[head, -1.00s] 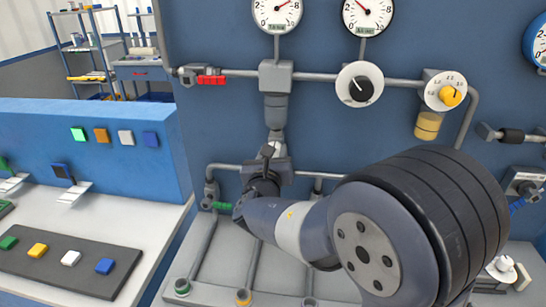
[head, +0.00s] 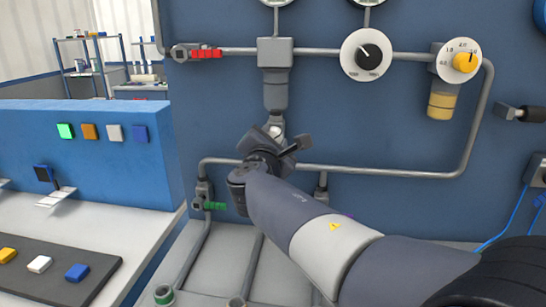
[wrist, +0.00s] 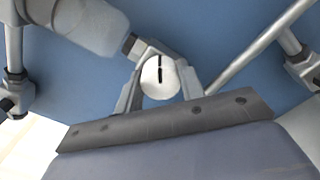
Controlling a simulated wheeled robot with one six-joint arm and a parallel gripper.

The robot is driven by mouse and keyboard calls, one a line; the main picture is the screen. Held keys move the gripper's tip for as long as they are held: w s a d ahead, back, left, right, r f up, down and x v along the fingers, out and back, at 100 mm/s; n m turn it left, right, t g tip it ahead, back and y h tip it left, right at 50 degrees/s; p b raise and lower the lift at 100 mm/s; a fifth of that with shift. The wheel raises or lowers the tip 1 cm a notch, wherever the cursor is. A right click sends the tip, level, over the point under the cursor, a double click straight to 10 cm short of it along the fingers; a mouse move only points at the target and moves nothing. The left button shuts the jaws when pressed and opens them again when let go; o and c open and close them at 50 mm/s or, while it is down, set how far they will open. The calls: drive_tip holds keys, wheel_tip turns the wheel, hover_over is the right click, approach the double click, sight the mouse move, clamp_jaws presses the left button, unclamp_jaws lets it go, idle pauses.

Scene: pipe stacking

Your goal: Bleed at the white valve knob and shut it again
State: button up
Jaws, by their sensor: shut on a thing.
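The white valve knob (wrist: 158,82) shows in the wrist view, with a black line across its face that runs nearly upright in the picture. My gripper (wrist: 162,70) is shut on it, one finger on each side. In the head view my gripper (head: 277,140) is at the lower end of the grey vertical fitting below the pipe junction, its jaws tilted. Only a small light part of the knob (head: 275,131) shows there; the rest is hidden by the jaws.
A red-handled valve (head: 205,53), a black-and-white dial (head: 367,55) and a yellow knob (head: 464,62) sit along the upper pipe. A green-handled valve (head: 213,206) is low left. A blue-backed console (head: 80,165) stands at left.

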drive_tip(key=m+b, duration=0.4)
drive_tip(key=b, duration=0.1)
drive_tip(key=shift+f, duration=0.3)
drive_tip(key=shift+r+m+b, duration=0.15)
drive_tip(key=shift+m+b, duration=1.15)
drive_tip(key=shift+m, duration=0.3)
drive_tip(key=o, duration=1)
drive_tip(key=shift+s, duration=0.1)
drive_tip(key=s+a, duration=0.2)
drive_tip(key=s, duration=0.8)
drive_tip(key=shift+s, duration=0.2)
drive_tip(key=shift+w, duration=0.1)
